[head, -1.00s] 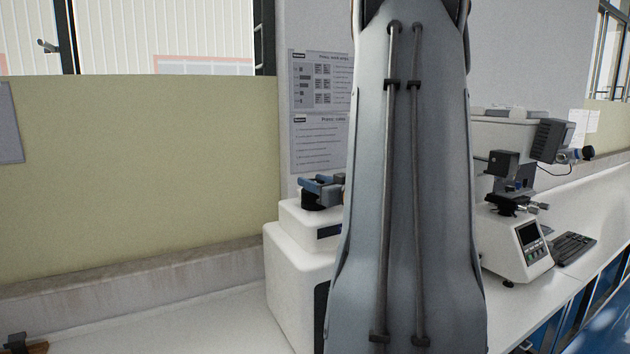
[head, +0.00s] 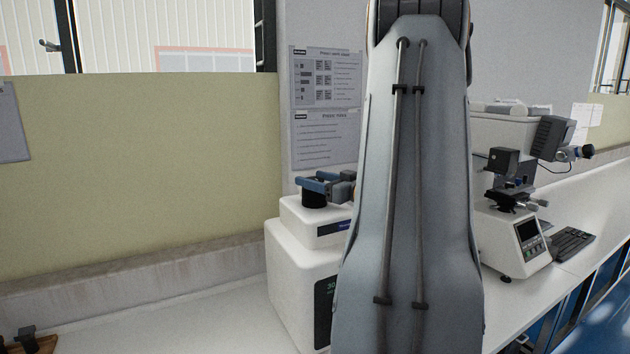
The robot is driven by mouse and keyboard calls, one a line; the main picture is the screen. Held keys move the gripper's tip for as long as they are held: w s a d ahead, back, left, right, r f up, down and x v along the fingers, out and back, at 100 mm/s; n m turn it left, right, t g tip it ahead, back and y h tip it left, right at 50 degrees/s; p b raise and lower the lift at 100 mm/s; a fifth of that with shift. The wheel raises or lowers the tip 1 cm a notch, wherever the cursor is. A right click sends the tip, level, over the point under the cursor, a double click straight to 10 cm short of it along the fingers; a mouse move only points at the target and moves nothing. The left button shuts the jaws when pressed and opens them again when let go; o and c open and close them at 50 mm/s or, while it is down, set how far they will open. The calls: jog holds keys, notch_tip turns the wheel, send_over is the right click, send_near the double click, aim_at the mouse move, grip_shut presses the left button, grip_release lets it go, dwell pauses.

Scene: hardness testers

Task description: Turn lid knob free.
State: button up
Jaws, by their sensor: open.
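The black lid knob (head: 314,199) stands on top of the white machine (head: 290,260), left of my arm. My gripper (head: 313,185) comes in from the right, with its blue-grey fingers at the top of the knob. The fingers are open. The view is too small to tell whether they touch the knob. My arm hides the gripper's rear and the machine's right side.
A microscope-like hardness tester (head: 515,225) with a small screen and a keyboard (head: 570,246) stand to the right on the white bench. Posters (head: 325,108) hang on the wall behind. The bench at front left (head: 180,325) is mostly clear.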

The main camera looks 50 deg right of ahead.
aim_at(321, 181)
jog(key=s+b, duration=0.2)
jog(key=s, duration=0.4)
jog(key=shift+s+d, duration=0.1)
jog(key=shift+s, duration=0.2)
jog(key=shift+s+b, duration=0.35)
jog(key=shift+s, duration=0.3)
